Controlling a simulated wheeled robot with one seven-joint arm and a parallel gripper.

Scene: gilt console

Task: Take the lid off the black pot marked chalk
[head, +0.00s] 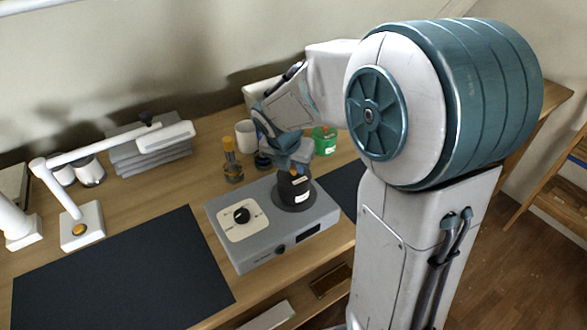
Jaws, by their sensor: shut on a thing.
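A black pot (296,194) with small pale labels stands upright on the round plate of a grey device (247,250) on the wooden desk. The writing on the labels is too small to read. My gripper (292,167) is above the pot, pointing down, and is shut at its top, where the lid is. The fingers hide most of the lid. I cannot tell whether the lid is seated or lifted a little.
A green pot (323,139), a white mug (246,135) and an amber bottle (232,162) stand close behind the device. A white lamp (80,222) and grey stacked items (148,156) are left. A dark mat (120,275) lies clear at front left.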

